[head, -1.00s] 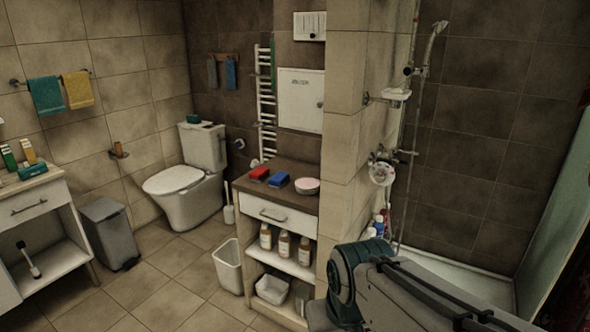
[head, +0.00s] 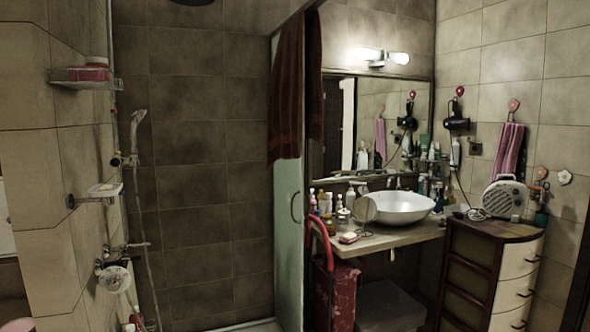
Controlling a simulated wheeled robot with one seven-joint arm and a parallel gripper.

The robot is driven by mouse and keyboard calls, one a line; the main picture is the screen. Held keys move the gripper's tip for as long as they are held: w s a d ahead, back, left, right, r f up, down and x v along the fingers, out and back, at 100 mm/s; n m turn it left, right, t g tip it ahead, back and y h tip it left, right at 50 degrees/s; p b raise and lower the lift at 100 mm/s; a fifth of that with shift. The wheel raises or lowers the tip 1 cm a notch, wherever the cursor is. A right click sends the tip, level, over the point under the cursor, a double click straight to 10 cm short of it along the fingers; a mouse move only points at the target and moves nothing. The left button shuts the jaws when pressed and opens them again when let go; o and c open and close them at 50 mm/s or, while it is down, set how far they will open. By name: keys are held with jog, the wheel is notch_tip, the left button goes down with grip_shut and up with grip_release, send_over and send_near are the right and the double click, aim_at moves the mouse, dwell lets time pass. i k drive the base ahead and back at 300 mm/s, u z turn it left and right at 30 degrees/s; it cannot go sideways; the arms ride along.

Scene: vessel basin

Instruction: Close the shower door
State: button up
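The shower door (head: 288,235) is a pale, greenish glass panel in the middle of the head view, seen at a steep angle. It has a curved handle (head: 296,206) near its right edge. The shower opening to the left of the panel looks clear, with the tiled back wall (head: 205,180) in plain sight. A dark red towel (head: 287,95) hangs over the top of the panel and hides its upper part. My gripper is not in view.
A tiled wall with shelves and shower fittings (head: 116,276) stands at left. Right of the door are a red object with a curved handle (head: 336,295), a counter with a white basin (head: 400,208), and a drawer cabinet (head: 490,270).

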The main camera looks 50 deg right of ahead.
aim_at(289, 173)
jog(key=z, duration=1.5)
jog(key=k, duration=0.6)
jog(key=z, duration=0.9)
jog(key=i, duration=1.2)
jog(key=z, duration=0.5)
jog(key=i, duration=1.35)
jog(key=u, duration=1.3)
jog(key=i, duration=0.85)
jog(key=u, duration=0.8)
